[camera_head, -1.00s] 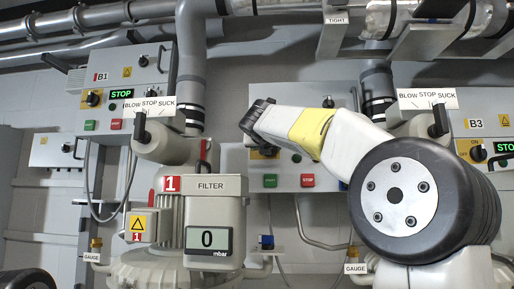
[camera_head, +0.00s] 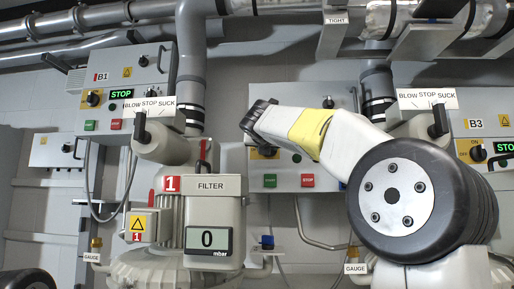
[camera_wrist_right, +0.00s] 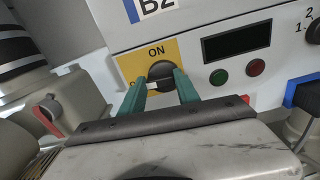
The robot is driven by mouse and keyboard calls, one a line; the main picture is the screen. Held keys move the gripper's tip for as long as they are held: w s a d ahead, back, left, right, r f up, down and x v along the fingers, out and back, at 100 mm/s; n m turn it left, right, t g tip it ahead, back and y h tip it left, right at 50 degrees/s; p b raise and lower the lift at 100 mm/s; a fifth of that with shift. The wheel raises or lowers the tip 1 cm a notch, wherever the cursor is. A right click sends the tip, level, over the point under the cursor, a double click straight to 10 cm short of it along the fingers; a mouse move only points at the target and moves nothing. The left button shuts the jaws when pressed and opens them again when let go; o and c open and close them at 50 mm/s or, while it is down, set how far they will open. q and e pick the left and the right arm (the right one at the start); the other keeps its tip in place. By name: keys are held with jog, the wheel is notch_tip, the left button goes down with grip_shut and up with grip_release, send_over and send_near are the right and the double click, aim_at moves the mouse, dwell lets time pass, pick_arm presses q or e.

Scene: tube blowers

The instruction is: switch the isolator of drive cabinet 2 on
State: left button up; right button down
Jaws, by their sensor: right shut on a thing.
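In the right wrist view, the isolator of drive cabinet 2 is a dark round knob (camera_wrist_right: 161,72) on a yellow plate (camera_wrist_right: 132,66) marked ON at the top. My right gripper (camera_wrist_right: 160,88) has its two green fingers on either side of the knob, shut on it. The fingers hide the lower part of the plate, and the knob's exact pointing cannot be read. The B2 cabinet (camera_wrist_right: 215,25) has a dark, blank display (camera_wrist_right: 236,41). In the head view my right arm covers most of this cabinet (camera_head: 285,95), and the fingertips are hidden. My left gripper is not in view.
Green (camera_wrist_right: 219,77) and red (camera_wrist_right: 256,67) buttons sit right of the isolator. Cabinets B1 (camera_head: 150,65) and B3 (camera_head: 470,150) flank the middle cabinet, B1's display reading STOP. Blower 1 with its filter housing (camera_head: 214,210) stands in front, its gauge reading 0.

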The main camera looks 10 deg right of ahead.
jog(key=shift+s+d+m, duration=0.1)
jog(key=shift+d+m, duration=0.05)
jog(key=shift+m, duration=2.7)
jog(key=shift+w+d+m, duration=0.1)
jog(key=shift+d+m, duration=0.05)
jog(key=shift+m, duration=2.75)
jog(key=shift+s+d+m, duration=0.1)
jog(key=shift+d+m, duration=0.05)
jog(key=shift+m, duration=2.7)
jog(key=c, duration=0.9)
grip_release()
jog(key=v, duration=0.8)
jog(key=shift+r, duration=0.1)
